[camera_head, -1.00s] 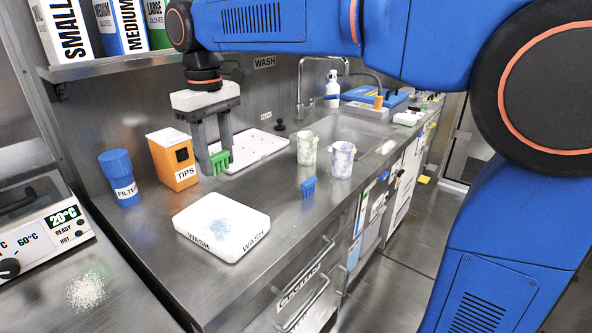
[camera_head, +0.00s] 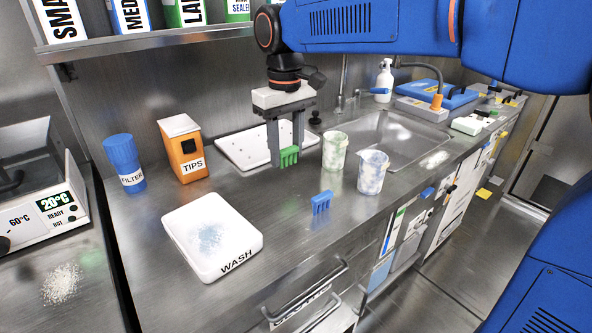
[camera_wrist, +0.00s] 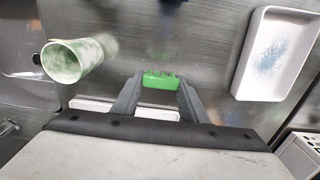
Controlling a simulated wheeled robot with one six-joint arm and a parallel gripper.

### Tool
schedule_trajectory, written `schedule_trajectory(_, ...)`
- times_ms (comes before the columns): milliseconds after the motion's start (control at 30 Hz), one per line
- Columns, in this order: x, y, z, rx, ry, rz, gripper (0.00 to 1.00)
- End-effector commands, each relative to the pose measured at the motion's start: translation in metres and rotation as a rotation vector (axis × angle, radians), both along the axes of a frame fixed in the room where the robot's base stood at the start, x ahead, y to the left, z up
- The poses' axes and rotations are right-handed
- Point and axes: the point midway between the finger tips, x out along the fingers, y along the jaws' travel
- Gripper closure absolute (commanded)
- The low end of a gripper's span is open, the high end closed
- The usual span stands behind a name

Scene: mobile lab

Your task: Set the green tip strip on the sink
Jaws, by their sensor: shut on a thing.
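The green tip strip (camera_head: 289,156) is between the fingers of my gripper (camera_head: 286,152), which is shut on it and holds it above the counter, in front of the white drain board. It also shows in the wrist view (camera_wrist: 161,81) between the two grey fingertips (camera_wrist: 160,88). The sink (camera_head: 377,140) is a steel basin set in the counter, to the right of my gripper and behind two cups. Part of its near edge is hidden by the cups.
A green-stained cup (camera_head: 334,152) stands just right of my gripper, and a blue-stained cup (camera_head: 371,173) beside it. A blue tip strip (camera_head: 321,202), a white WASH tray (camera_head: 190,250), an orange TIPS box (camera_head: 183,150) and a white board (camera_head: 232,148) are on the counter.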

Motion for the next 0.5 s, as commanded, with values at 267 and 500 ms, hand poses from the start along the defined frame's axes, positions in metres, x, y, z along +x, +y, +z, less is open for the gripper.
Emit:
schedule_trajectory(267, 0.0, 0.0, -0.021, 0.0, 0.0, 0.0, 0.81)
schedule_trajectory(500, 0.0, 0.0, -0.05, -0.001, 0.002, 0.0, 0.81)
